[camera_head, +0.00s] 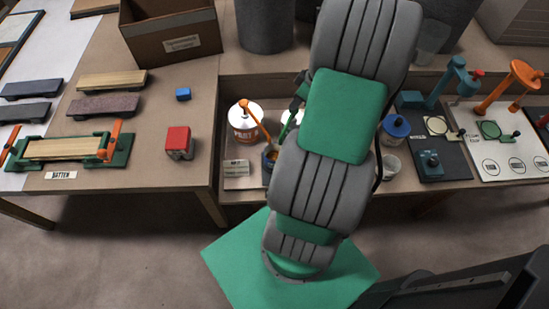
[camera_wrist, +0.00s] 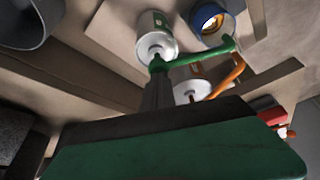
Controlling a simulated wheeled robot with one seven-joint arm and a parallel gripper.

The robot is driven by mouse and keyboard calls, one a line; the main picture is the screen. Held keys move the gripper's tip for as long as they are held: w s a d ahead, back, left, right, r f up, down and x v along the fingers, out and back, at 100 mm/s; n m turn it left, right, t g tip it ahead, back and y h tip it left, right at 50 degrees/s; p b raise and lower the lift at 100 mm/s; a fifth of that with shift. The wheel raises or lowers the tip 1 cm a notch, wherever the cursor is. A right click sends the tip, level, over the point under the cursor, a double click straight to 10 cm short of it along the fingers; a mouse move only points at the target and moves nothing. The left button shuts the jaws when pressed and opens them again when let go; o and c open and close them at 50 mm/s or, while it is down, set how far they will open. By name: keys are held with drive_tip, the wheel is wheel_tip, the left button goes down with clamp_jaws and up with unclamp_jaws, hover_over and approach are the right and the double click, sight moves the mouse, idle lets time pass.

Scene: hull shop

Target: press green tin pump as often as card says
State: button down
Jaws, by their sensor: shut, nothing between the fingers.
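In the head view only a bit of the green pump (camera_head: 291,121) shows beside my arm, and my gripper is hidden. A small card (camera_head: 237,168) stands at the bench's front left; its writing is too small to read.
A blue-lidded tin (camera_head: 395,130) is right of my arm. A red block (camera_head: 179,142) lies on the left table.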

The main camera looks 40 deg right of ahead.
drive_tip(key=shift+r+p, duration=0.8)
drive_tip(key=shift+r, duration=0.45)
wheel_tip(320, 180, up, 6)
drive_tip(key=p, duration=0.3)
drive_tip(key=shift+p, duration=0.35)
